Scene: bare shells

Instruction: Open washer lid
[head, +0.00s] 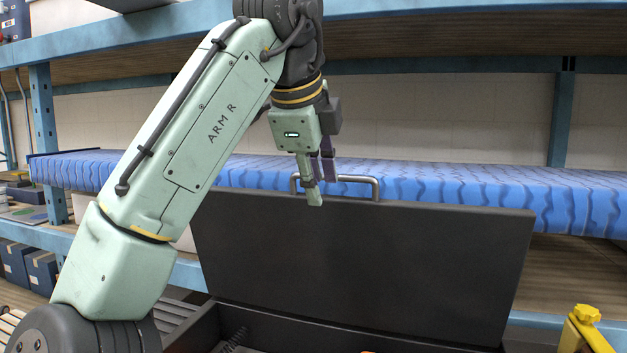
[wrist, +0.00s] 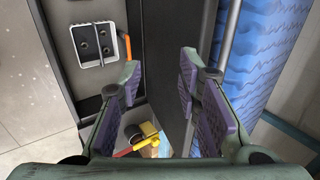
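The washer lid (head: 400,265) is a dark flat panel standing nearly upright, tilted back, at the rear of an open dark box (head: 300,325). A grey bar handle (head: 378,186) sits on its top edge. My gripper (head: 322,190) is at the lid's top edge, in front of the handle's left part and hiding some of it. In the wrist view my gripper (wrist: 159,68) has its purple-padded fingers spread with nothing held between them. The dark lid (wrist: 167,60) shows beyond and between the fingers. Whether a finger touches the lid or handle I cannot tell.
A blue wavy-patterned slab (head: 460,185) lies on the shelf right behind the lid. Blue shelf beams (head: 450,8) run above. A yellow knobbed post (head: 587,320) stands at the lower right. Dark blue boxes (head: 40,270) sit at the left.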

